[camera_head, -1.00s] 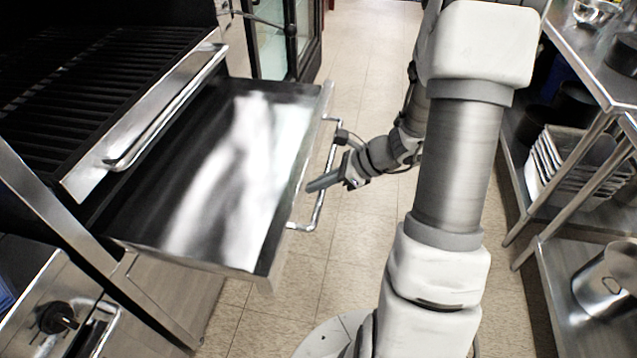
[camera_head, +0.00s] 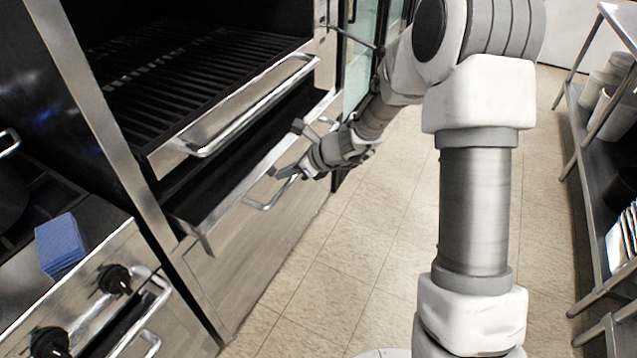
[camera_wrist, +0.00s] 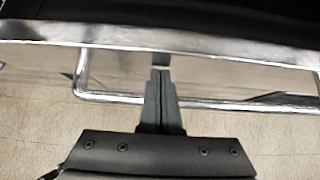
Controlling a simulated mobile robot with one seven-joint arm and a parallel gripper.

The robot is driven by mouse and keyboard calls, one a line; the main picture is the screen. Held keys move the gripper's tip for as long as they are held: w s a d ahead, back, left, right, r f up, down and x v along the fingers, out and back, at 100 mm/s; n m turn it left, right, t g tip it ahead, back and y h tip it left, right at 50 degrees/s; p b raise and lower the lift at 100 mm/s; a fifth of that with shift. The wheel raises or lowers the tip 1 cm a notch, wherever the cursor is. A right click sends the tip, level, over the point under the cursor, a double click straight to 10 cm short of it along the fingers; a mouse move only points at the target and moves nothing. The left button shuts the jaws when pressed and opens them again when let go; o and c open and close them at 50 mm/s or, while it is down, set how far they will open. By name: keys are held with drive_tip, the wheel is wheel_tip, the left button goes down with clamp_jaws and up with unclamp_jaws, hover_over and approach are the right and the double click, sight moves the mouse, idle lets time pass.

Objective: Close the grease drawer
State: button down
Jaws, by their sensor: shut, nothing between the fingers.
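The grease drawer (camera_head: 225,210) sits under the grill in the head view. It is pulled out a little, with a dark gap behind its metal front. Its tubular handle (camera_head: 262,206) juts out from the front. My gripper (camera_head: 279,174) is at the drawer front, by the handle. In the wrist view its fingers (camera_wrist: 161,76) are together and empty. They cross over the handle bar (camera_wrist: 240,103), and their tips are close to the drawer front's top edge (camera_wrist: 160,40). I cannot tell whether they touch it.
A second handled metal front (camera_head: 235,110) lies above the drawer, below the grill grate (camera_head: 190,70). A stove with knobs and a blue block (camera_head: 60,245) stands at the left. Metal shelving (camera_head: 600,150) runs along the right. The tiled floor between is clear.

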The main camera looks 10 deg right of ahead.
sight(274, 161)
drive_tip(key=shift+w+a, duration=0.5)
drive_tip(key=shift+a, duration=0.25)
drive_tip(key=shift+w+a, duration=0.55)
drive_tip(key=shift+a, duration=0.25)
drive_tip(key=shift+w+a, duration=0.5)
drive_tip(key=shift+a, duration=0.25)
drive_tip(key=shift+d+r+p, duration=0.1)
drive_tip(key=shift+d+p, duration=0.05)
drive_tip(key=shift+p, duration=0.25)
